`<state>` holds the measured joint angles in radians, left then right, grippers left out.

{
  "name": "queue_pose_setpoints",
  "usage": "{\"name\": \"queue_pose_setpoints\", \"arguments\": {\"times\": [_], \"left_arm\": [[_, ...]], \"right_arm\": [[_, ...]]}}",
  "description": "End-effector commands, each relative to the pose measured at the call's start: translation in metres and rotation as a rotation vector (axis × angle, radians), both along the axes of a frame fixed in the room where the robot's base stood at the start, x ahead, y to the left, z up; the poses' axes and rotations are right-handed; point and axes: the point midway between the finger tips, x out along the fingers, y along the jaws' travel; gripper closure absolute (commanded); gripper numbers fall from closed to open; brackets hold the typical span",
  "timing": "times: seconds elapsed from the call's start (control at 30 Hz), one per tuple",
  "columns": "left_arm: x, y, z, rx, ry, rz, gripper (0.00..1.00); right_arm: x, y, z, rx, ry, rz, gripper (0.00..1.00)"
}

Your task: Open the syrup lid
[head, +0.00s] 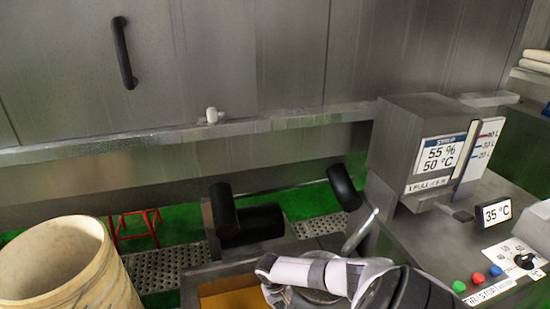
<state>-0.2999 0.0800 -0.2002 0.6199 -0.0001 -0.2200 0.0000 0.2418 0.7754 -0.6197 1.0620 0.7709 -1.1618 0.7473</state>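A steel box with a SYRUP sign (441,160) reading 55 % and 50 °C stands at the right on the steel counter. A label reading PULL is under the sign. A steel tank (190,288) at the bottom centre shows an orange surface inside. I cannot tell for certain which part is the syrup lid. A white and black arm (310,274) of mine, coming from the lower right, reaches over the tank and hides part of it. Its fingers cannot be made out, so I cannot tell if that gripper is open or touches anything. My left gripper is not in view.
A beige bucket (62,270) stands at the lower left. Black rounded parts (345,187) and a steel lever (360,231) stand around the tank. A control panel with coloured buttons (478,278) is at the lower right. A red stool (137,228) stands behind on green floor.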

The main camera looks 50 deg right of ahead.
Motion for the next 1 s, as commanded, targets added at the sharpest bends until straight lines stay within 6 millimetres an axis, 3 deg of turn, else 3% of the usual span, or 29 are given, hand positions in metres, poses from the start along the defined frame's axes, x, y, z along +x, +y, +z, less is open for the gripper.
{"name": "queue_pose_setpoints", "arguments": {"times": [0.3,0.33,0.63,1.0], "left_arm": [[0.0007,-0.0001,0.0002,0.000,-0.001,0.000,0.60],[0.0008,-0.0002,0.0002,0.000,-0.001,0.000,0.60],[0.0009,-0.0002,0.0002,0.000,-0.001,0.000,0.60],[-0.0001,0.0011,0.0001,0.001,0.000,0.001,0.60]], "right_arm": [[-0.0015,-0.0015,-0.0003,-0.002,0.003,0.000,1.00],[-0.0014,-0.0014,-0.0003,-0.002,0.003,0.000,0.82],[-0.0007,-0.0008,-0.0002,-0.001,0.001,0.000,0.62],[0.0003,-0.0004,0.0041,-0.001,-0.001,-0.001,0.62]]}}
